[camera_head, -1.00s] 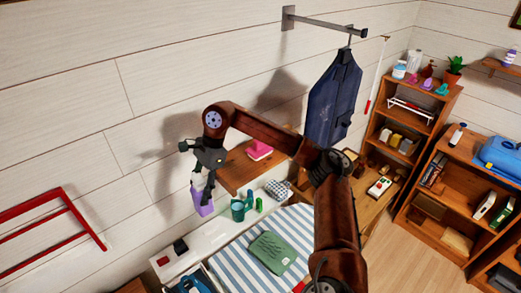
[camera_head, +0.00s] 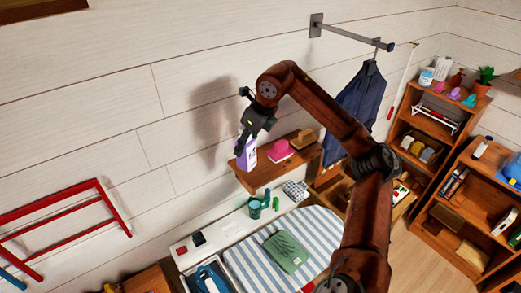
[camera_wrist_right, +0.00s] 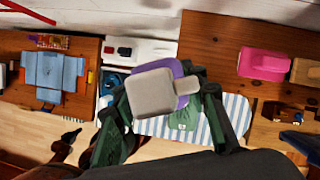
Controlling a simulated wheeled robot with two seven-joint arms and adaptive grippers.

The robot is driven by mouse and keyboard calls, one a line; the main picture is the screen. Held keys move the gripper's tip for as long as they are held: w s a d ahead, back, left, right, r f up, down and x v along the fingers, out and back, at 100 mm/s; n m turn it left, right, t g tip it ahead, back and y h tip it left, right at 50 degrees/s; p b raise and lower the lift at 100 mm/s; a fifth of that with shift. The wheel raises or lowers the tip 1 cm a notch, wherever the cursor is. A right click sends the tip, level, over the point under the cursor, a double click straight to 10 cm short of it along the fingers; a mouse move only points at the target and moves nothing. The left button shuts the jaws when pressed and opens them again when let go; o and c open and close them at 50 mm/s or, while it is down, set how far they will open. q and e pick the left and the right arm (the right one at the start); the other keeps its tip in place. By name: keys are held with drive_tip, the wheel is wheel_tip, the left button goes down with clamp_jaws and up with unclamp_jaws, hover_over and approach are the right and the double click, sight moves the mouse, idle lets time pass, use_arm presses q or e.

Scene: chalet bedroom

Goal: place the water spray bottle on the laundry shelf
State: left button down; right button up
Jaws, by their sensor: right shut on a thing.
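The water spray bottle (camera_head: 248,152) is purple with a pale label. My right gripper (camera_head: 247,137) is shut on its upper part and holds it nearly upright. In the right wrist view, its beige head (camera_wrist_right: 155,93) is between my gripper's fingers (camera_wrist_right: 160,105) and hides most of the purple body. The laundry shelf (camera_head: 265,179) is a wooden board on the wall. In the head view the bottle's base overlaps the shelf's left end; I cannot tell whether it touches. The shelf also shows in the right wrist view (camera_wrist_right: 212,62). My left gripper is not in view.
A pink object (camera_head: 280,151) and a brown block (camera_head: 303,138) occupy the shelf's middle and right. Below are a teal cup (camera_head: 255,208) and a striped ironing board (camera_head: 318,228) with a green folded cloth (camera_head: 286,250). A dark garment (camera_head: 352,108) hangs right of the shelf.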

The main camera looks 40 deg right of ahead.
drive_tip(key=w+d+f+p, duration=0.5)
drive_tip(key=d+f, duration=0.3)
drive_tip(key=f, duration=0.3)
drive_tip(key=shift+w+f, duration=0.15)
drive_tip(key=shift+w, duration=0.75)
drive_tip(key=shift+a+f, duration=0.1)
drive_tip(key=o, duration=1.5)
drive_tip(key=shift+c, duration=0.2)
drive_tip(key=shift+p, duration=0.3)
drive_tip(key=b+v, duration=0.3)
drive_tip(key=v, duration=0.9)
